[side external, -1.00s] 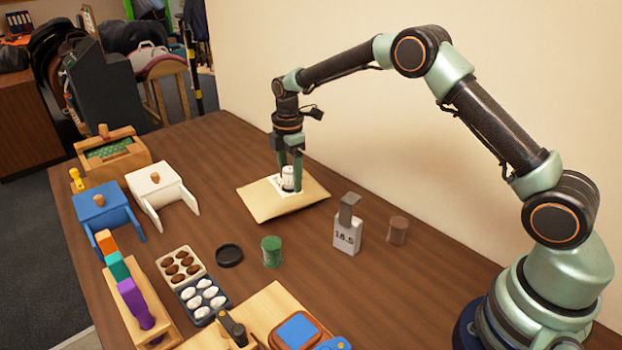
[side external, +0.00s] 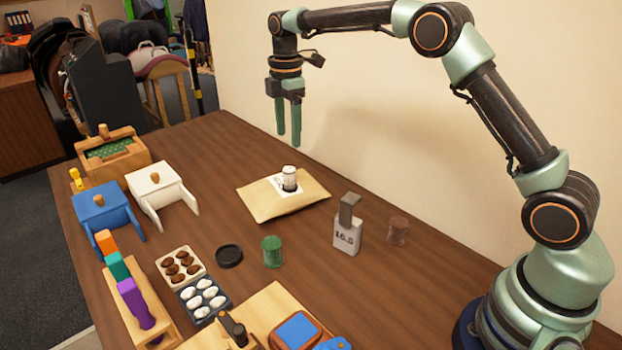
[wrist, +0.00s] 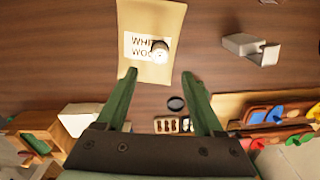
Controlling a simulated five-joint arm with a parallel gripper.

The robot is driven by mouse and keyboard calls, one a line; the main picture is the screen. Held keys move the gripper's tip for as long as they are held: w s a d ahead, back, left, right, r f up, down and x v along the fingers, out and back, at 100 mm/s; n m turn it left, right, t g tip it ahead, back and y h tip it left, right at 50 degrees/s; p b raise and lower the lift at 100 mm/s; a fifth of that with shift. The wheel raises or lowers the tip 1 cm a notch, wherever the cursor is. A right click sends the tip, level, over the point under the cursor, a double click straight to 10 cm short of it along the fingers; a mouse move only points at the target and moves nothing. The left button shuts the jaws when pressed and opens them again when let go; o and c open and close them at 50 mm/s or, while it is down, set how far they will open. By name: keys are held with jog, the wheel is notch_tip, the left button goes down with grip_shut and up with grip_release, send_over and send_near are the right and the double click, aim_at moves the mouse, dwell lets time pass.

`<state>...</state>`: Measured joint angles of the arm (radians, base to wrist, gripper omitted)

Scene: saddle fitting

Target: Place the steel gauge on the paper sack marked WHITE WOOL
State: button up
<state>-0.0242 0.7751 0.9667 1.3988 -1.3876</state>
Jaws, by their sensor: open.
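The tan paper sack (side external: 262,207) lies flat on the table; its label reads WHITE WOOL in the wrist view (wrist: 160,15), partly covered. A small pale cylinder with dark markings (side external: 289,179) stands upright on the label; it also shows in the wrist view (wrist: 160,48). I cannot tell whether it is the steel gauge. A grey metal-looking block marked 16.5 (side external: 346,237), with an angled upper piece, stands on the table right of the sack. My gripper (side external: 288,138) is open and empty, well above the sack and cylinder.
Table behind the sack is clear.

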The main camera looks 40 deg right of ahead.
jog(key=s+r+m+t, duration=0.3)
jog(key=s+r+m, duration=0.5)
jog(key=s+r, duration=0.3)
jog(key=s+f+m+t, duration=0.1)
jog(key=s+m, duration=0.1)
jog(key=s, duration=0.2)
jog(key=s+d+f+m, duration=0.1)
jog(key=s+f+m, duration=0.1)
jog(key=s, duration=0.3)
jog(key=s+f+m+t, duration=0.1)
jog(key=s+f+m, duration=0.1)
jog(key=s+m, duration=0.2)
jog(key=shift+s+d+t, duration=0.15)
jog(key=shift+s+t, duration=0.15)
jog(key=shift+s, duration=0.4)
